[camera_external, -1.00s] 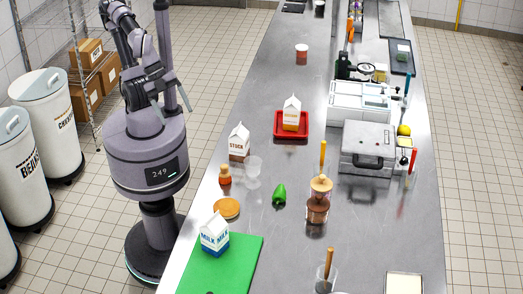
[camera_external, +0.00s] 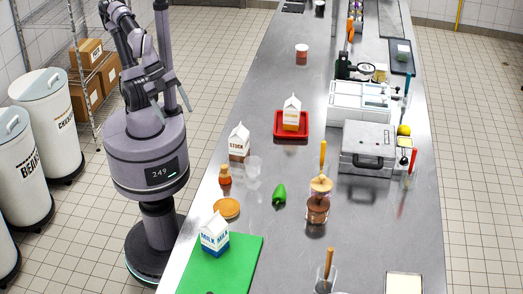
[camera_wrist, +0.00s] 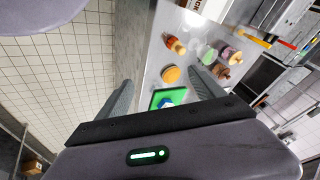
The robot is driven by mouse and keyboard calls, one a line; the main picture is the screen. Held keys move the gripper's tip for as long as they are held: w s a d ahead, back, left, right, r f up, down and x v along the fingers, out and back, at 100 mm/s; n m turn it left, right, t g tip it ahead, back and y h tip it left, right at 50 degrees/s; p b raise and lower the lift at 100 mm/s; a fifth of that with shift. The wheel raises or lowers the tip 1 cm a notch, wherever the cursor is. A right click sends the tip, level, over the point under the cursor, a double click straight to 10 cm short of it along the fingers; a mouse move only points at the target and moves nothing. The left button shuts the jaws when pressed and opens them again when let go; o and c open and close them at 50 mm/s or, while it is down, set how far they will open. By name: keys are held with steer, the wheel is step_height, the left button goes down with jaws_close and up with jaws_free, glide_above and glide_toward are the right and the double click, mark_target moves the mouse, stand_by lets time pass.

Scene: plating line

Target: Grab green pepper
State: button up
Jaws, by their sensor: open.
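The green pepper (camera_external: 279,195) lies on the steel counter in the external view, right of the orange-brown round item and left of the stacked brown cups. In the wrist view a pale green shape (camera_wrist: 208,53) shows beyond the right finger; I cannot tell whether it is the pepper. My gripper (camera_external: 170,104) is beside the counter's left side, raised and well away from the pepper.
A stock carton (camera_external: 239,141), small orange bottle (camera_external: 225,175), clear glass (camera_external: 254,166) and orange-brown round item (camera_external: 227,208) stand near the pepper. A milk carton (camera_external: 214,236) is on the green board (camera_external: 238,262). Brown cups (camera_external: 318,205) stand right of the pepper. A red tray (camera_external: 279,127) is behind.

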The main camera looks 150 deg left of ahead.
steer(key=o, duration=0.4)
